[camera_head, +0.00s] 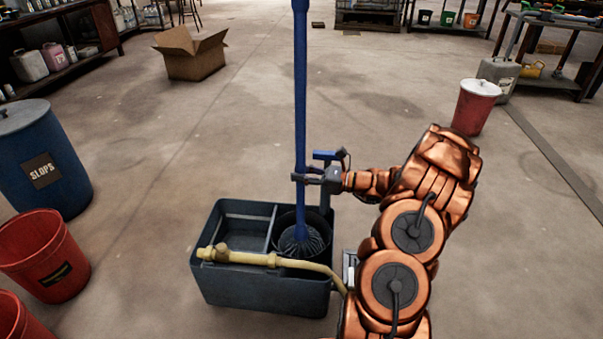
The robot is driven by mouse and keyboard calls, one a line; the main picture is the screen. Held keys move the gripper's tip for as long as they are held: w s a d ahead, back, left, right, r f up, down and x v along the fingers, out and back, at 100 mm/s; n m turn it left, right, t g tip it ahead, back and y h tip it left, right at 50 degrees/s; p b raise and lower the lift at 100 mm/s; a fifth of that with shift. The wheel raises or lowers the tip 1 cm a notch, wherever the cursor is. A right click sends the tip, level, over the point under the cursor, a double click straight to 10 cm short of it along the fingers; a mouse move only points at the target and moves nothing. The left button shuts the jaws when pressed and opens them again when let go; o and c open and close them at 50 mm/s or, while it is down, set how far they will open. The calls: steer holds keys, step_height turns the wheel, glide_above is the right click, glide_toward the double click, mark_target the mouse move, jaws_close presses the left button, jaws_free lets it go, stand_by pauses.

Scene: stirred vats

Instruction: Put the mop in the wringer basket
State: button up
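The mop (300,95) has a long blue handle and stands upright. Its dark blue stranded head (303,243) is at the mouth of the round, dark wringer basket (328,222), in the right part of a dark blue-grey bucket (262,291). The head appears inside the basket rim; its lowest part is hidden, so I cannot tell whether it rests on the bottom. My gripper (303,178) comes from the right and is shut on the lower handle, above the basket.
A yellow hose or pipe (272,259) crosses the bucket's front rim. A blue SLOPS drum (42,158) and red buckets (42,256) stand at left. A cardboard box (192,55) is behind. A red lidded bin (474,107) is at right. The middle floor is clear.

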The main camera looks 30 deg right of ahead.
steer(key=o, duration=0.4)
